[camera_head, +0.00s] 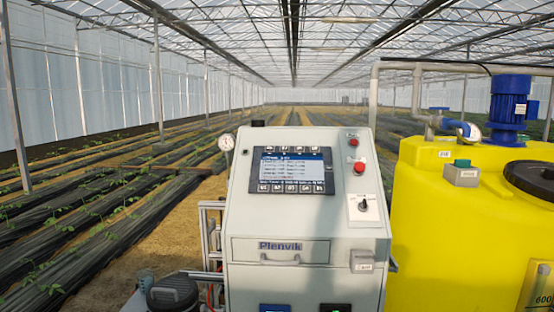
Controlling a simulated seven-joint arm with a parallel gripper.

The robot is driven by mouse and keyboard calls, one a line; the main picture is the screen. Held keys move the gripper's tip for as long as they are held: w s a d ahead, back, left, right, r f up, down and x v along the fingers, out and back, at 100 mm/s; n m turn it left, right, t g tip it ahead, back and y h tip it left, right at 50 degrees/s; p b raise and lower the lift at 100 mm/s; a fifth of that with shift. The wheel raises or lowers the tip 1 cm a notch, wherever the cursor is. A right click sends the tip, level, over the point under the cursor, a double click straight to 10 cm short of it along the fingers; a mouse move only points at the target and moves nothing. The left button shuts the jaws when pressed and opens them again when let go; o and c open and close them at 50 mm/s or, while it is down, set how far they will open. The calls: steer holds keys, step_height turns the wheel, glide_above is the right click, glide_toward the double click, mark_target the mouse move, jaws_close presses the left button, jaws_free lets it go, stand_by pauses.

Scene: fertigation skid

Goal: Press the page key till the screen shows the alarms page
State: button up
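The screen (291,168) is lit on the sloped front of a pale grey control cabinet (247,215). It shows a dark header band and several lines of text on a light ground, too small to read, so I cannot tell which page is up. A row of keys (291,188) runs along the lower edge of the screen. Another row of small keys or labels (286,149) runs above it. Their markings are too small to read, and I cannot tell which is the page key. My gripper is not in view.
Right of the screen are a red button (359,168), a red lamp or button (353,142) and a rotary switch (363,206). A drawer with a handle (280,262) sits below. A yellow tank (460,235) stands close on the right. Crop rows lie left.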

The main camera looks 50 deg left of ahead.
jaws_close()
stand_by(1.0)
